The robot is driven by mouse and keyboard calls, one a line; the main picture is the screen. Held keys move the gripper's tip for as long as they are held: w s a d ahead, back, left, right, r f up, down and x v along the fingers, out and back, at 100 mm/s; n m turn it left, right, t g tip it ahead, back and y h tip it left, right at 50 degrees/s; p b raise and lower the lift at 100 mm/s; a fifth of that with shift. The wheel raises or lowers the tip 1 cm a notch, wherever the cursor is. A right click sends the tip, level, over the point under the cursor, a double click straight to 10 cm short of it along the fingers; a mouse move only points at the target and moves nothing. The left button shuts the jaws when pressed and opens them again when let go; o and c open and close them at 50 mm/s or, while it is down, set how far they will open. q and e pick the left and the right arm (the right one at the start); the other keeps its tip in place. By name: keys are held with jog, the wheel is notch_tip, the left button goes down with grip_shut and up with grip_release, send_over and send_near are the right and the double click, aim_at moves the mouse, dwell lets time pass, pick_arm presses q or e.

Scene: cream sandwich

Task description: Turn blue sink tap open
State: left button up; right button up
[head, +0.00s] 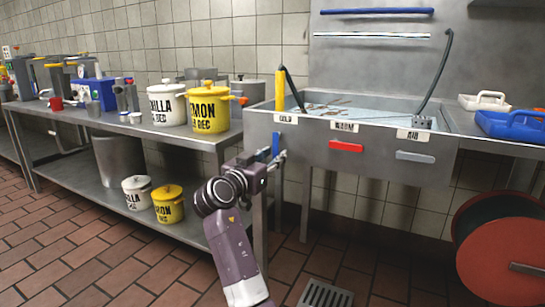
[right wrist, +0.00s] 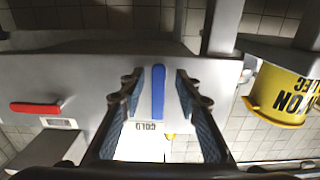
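The blue sink tap (head: 275,143) is an upright blue bar on the sink front, below the "COLD" label (head: 286,118). In the right wrist view the blue tap (right wrist: 158,92) stands between the two fingers of my right gripper (right wrist: 160,100). The fingers are open, one on each side, with a visible gap to the bar. In the head view my right gripper (head: 273,160) is at the left end of the sink front, partly hidden by my own wrist. My left gripper is not in view.
A red tap (head: 346,147) under "WARM" and a grey tap (head: 415,157) lie horizontal to the right. A steel table with yellow (head: 209,109) and white (head: 167,104) pots stands left. A red hose reel (head: 505,255) is at lower right.

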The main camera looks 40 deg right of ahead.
jog(key=shift+a, duration=0.1)
jog(key=v, duration=1.2)
